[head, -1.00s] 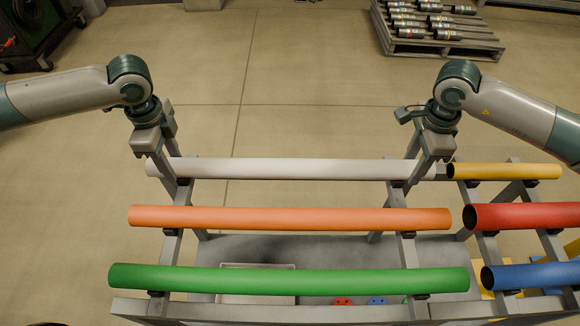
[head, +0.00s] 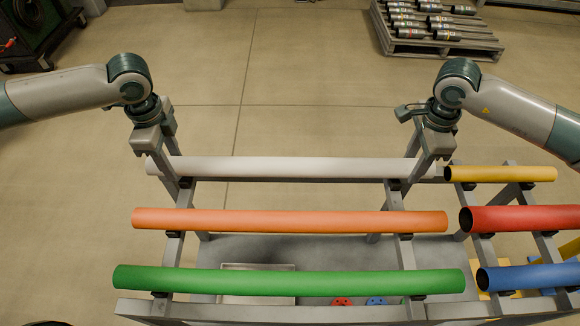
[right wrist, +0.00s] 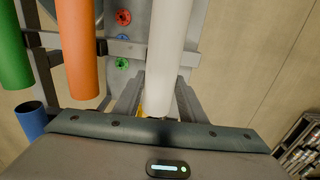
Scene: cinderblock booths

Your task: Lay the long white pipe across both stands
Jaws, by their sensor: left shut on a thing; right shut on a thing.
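The long white pipe (head: 290,168) lies level, left to right, along the far side of the grey rack (head: 172,250). My left gripper (head: 164,166) is shut on it close to its left end. My right gripper (head: 424,167) is shut on it close to its right end. In the right wrist view the white pipe (right wrist: 170,55) runs down to the jaws, whose fingers (right wrist: 158,108) are partly hidden. Whether the pipe still touches the rack's supports is hard to tell. I cannot make out two separate stands for it.
Nearer on the rack lie an orange pipe (head: 290,220) and a green pipe (head: 290,281). Yellow (head: 500,174), red (head: 525,218) and blue (head: 535,276) pipes lie to the right. The floor behind the rack is clear.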

